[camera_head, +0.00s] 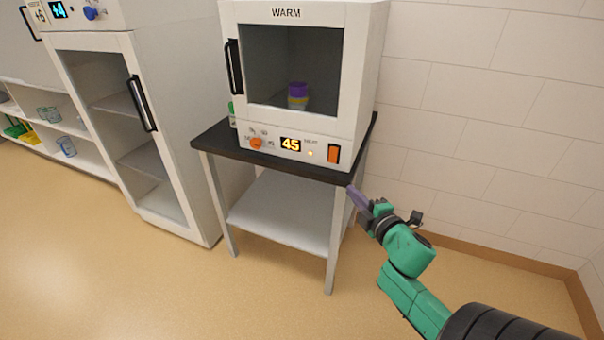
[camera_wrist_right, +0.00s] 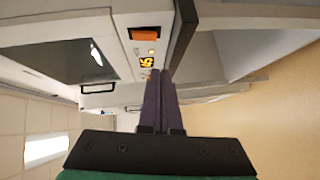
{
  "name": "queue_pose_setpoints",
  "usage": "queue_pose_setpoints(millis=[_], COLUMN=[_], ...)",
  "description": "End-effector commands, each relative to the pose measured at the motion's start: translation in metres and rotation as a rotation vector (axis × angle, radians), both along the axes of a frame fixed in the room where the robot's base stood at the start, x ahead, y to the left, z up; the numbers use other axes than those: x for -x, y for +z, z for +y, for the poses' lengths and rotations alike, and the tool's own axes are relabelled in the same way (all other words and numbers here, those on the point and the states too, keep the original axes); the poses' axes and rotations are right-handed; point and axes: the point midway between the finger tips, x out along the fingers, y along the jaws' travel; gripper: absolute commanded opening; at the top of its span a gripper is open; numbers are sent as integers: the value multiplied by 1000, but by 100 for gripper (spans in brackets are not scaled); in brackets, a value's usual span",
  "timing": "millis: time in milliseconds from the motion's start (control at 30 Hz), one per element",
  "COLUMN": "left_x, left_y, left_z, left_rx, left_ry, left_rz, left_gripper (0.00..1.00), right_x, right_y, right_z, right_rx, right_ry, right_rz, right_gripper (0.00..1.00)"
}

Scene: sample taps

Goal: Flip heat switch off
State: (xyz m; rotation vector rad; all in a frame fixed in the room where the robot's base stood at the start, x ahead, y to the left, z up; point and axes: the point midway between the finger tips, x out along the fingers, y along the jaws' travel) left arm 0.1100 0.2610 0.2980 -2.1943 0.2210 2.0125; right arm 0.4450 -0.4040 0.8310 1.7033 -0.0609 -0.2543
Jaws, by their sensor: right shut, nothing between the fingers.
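The orange heat switch (camera_head: 334,153) is on the right of the front panel of the white WARM cabinet (camera_head: 362,60). It also shows in the right wrist view (camera_wrist_right: 144,34), above and left of my fingertips. A small amber light (camera_head: 310,153) glows beside it, and the display (camera_head: 290,144) reads 45. My right gripper (camera_head: 352,190) is shut and empty. It is below and to the right of the switch, apart from it, near the table's front right corner. In the right wrist view its purple fingers (camera_wrist_right: 161,75) are together. My left gripper is not in view.
The cabinet stands on a dark-topped table (camera_head: 222,140) with a lower shelf (camera_head: 285,212). An orange knob (camera_head: 256,143) is left of the display. A taller white cabinet (camera_head: 180,110) stands at left. The floor in front is clear.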

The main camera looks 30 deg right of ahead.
Motion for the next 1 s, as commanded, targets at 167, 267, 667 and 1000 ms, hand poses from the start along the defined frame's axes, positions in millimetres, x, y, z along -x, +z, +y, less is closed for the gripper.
queue_pose_setpoints(millis=[167, 267, 667, 1000], left_x=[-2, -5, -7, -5], left_y=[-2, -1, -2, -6], left_z=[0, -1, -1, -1], left_rx=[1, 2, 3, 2], left_ry=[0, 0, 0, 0], left_rz=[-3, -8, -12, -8], left_gripper=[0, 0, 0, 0], right_x=[0, 0, -35, -105], right_y=[19, 19, 16, 8], right_z=[6, 6, 0, -18], right_rx=[42, 40, 39, 41], right_ry=[20, 19, 19, 16], right_rz=[-32, -31, -35, -31], right_gripper=[0, 0, 0, 0])
